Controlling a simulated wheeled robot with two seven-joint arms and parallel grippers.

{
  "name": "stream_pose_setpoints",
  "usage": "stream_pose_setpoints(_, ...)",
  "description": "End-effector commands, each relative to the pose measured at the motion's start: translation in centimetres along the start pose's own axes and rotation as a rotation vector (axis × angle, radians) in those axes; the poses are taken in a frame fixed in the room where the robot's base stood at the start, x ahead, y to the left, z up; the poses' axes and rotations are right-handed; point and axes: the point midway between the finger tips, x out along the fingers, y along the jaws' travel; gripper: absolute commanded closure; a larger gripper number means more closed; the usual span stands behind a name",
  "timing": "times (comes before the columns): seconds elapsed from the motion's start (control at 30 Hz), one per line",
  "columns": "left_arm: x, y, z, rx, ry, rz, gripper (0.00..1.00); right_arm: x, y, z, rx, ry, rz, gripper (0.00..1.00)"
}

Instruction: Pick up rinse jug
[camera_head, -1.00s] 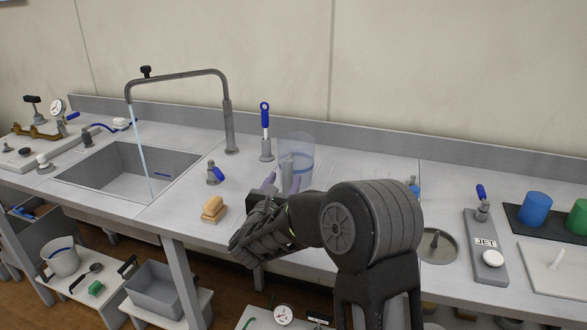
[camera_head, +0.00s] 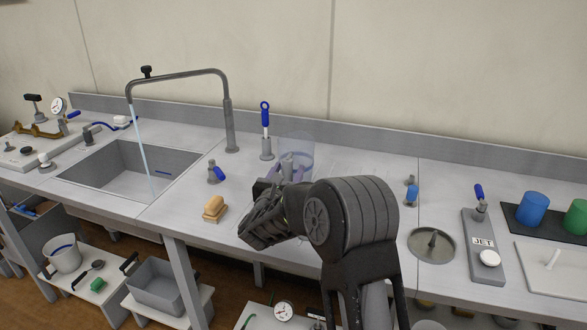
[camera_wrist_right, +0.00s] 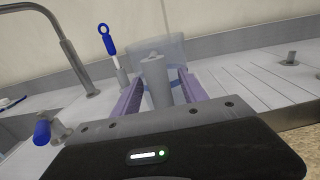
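The rinse jug is a clear, bluish see-through vessel (camera_head: 297,145) standing on the counter right of the blue-handled tool. Its lower part is partly hidden behind my right gripper (camera_head: 287,172). In the right wrist view the jug (camera_wrist_right: 168,48) is straight ahead, with its grey upright handle (camera_wrist_right: 155,82) between the two purple fingers. My right gripper (camera_wrist_right: 160,95) is open, with a finger on each side of the handle and gaps showing. My left gripper is not in view.
A sink (camera_head: 128,170) with a running tap (camera_head: 228,115) lies left. A blue-handled tool (camera_head: 265,130) stands close left of the jug. A sponge-like block (camera_head: 214,209) sits near the front edge. A round metal plate (camera_head: 432,243) and the JET pedal (camera_head: 483,250) are right.

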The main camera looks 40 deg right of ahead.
Motion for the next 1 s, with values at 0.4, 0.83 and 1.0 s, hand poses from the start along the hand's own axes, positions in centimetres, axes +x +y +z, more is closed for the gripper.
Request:
stream_pose_setpoints(0.4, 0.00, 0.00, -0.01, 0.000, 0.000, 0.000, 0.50, 0.00, -0.01, 0.01, 0.000, 0.000, 0.000, 0.84)
stream_pose_setpoints(0.83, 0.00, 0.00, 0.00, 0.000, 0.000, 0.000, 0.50, 0.00, -0.01, 0.01, 0.000, 0.000, 0.000, 1.00)
stream_pose_setpoints(1.0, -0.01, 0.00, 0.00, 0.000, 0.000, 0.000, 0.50, 0.01, 0.00, 0.07, 0.001, -0.001, 0.000, 1.00)
